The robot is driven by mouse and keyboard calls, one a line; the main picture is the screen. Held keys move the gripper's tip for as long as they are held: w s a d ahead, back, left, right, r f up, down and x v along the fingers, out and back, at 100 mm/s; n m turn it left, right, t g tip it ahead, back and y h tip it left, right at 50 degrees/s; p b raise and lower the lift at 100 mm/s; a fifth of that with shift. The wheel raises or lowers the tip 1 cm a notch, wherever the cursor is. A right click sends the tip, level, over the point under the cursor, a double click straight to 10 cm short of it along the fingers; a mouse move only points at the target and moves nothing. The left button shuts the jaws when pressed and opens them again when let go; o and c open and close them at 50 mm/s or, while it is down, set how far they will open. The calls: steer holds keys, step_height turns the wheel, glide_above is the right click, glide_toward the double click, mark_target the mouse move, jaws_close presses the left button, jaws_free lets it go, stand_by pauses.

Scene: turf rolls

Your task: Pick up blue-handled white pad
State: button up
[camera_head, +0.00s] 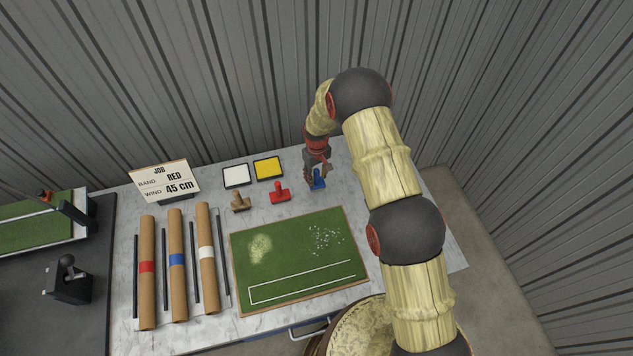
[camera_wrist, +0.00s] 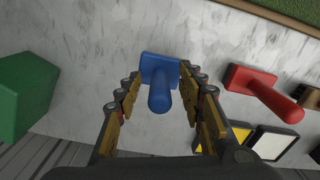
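A blue-handled tool (camera_head: 319,184) stands on the marble-topped table, right of the red-handled one. In the wrist view its blue handle (camera_wrist: 160,98) points toward the camera from a blue rectangular base; no white underside shows. My gripper (camera_head: 316,169) is right above and around it, pointing down. In the wrist view my gripper (camera_wrist: 160,80) is open, one finger on each side of the blue handle, with gaps between the fingers and the handle.
A red-handled tool (camera_head: 280,193) and a tan one (camera_head: 240,202) stand to the left. White (camera_head: 236,176) and yellow (camera_head: 268,168) trays lie behind them. A turf mat (camera_head: 290,285) lies in front. A green block (camera_wrist: 25,95) is at left in the wrist view. A corrugated wall stands behind.

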steer(key=shift+c, duration=0.7)
steer(key=c, duration=0.7)
jaws_close()
